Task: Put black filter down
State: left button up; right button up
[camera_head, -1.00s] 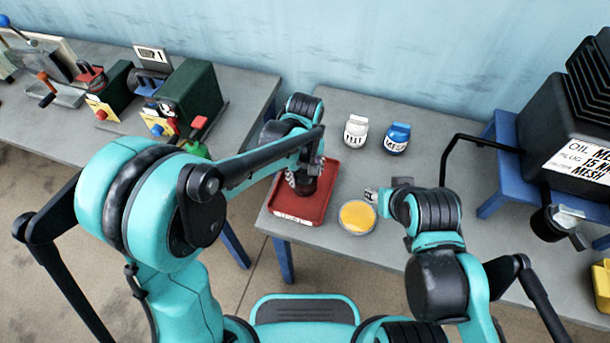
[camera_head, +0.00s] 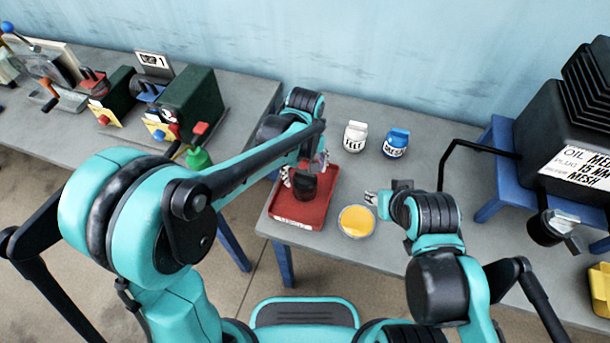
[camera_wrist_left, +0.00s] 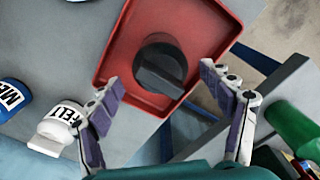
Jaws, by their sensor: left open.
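The black filter (camera_head: 304,188) stands in the red tray (camera_head: 285,208) on the bench. In the left wrist view the filter (camera_wrist_left: 160,70) is a dark round piece with a raised bar across its top, and the red tray (camera_wrist_left: 112,58) surrounds it. My left gripper (camera_head: 305,170) is above the filter. In the left wrist view its fingers (camera_wrist_left: 160,78) are spread wide on either side of the filter, with visible gaps. My right gripper (camera_head: 371,198) is beside the dish of yellow liquid (camera_head: 357,221); its fingers are too small to judge.
A white FELT jar (camera_head: 355,137) and a blue MESH jar (camera_head: 396,143) stand behind the tray. A black oil machine (camera_head: 570,130) is on the right, with a black cup (camera_head: 546,228) in front. Green machines (camera_head: 190,100) and a green bottle (camera_head: 198,157) are on the left.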

pick_arm(q)
notch_tip(320, 180, up, 9)
jog(key=shift+f+p, duration=0.1)
jog(key=shift+p, duration=1.15)
jog(key=s+a+r+m+t, duration=0.1)
jog(key=s+a+m+t, duration=0.1)
jog(key=s+a, duration=0.4)
jog(key=s+a+r+m+t, duration=0.1)
jog(key=s+a+m+t, duration=0.2)
jog(key=a, duration=0.8)
jog(key=s+t, duration=0.2)
jog(key=s, duration=0.1)
jog(key=shift+a+r, duration=0.4)
jog(key=shift+s+f, duration=0.1)
